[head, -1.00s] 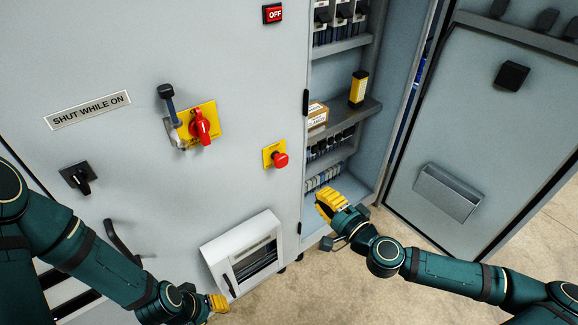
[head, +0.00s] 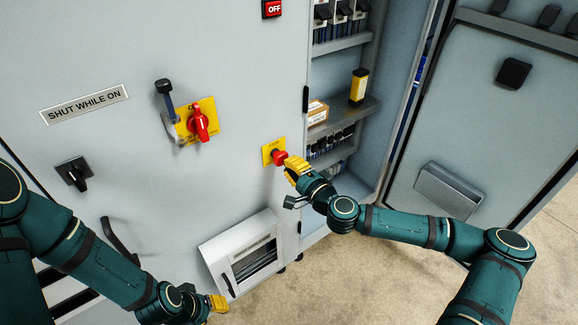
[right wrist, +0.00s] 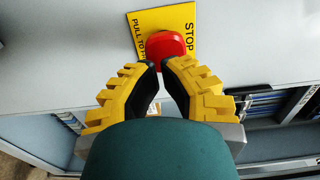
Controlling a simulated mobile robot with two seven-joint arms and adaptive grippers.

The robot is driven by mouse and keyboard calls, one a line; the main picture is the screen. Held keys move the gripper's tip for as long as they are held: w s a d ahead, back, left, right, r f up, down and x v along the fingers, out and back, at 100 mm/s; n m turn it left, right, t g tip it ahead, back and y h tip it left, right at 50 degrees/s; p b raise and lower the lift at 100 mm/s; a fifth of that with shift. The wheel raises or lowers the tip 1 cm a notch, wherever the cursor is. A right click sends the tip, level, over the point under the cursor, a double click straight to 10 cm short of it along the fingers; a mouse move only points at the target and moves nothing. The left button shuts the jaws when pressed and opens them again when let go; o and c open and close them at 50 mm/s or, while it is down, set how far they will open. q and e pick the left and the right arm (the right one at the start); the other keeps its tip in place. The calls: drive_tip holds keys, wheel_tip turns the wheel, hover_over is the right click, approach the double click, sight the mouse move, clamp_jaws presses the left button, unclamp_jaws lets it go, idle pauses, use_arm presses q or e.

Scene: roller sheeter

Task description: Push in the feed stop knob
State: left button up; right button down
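The feed stop knob (head: 280,157) is a red mushroom button on a yellow plate on the grey cabinet front. It also shows in the right wrist view (right wrist: 167,47), with "STOP" and part of "PULL TO" on its plate. My right gripper (head: 290,167) is just right of and below the knob, its tips very near it; I cannot tell whether they touch. In the right wrist view its yellow fingers curve together, tips nearly meeting below the knob, with nothing between them. My left gripper (head: 219,303) hangs low in front of the cabinet; its opening is unclear.
A red rotary switch (head: 201,124) on a yellow plate and a lever (head: 165,97) are left of the knob. An open bay with a shelf (head: 345,118) is to the right, beside an open door (head: 490,115). A small window box (head: 240,250) sticks out below.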

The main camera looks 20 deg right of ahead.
drive_tip(key=shift+w+a, duration=0.25)
drive_tip(key=shift+w, duration=0.3)
drive_tip(key=shift+w+a+r, duration=0.15)
drive_tip(key=shift+w+r, duration=0.1)
drive_tip(key=shift+w, duration=0.55)
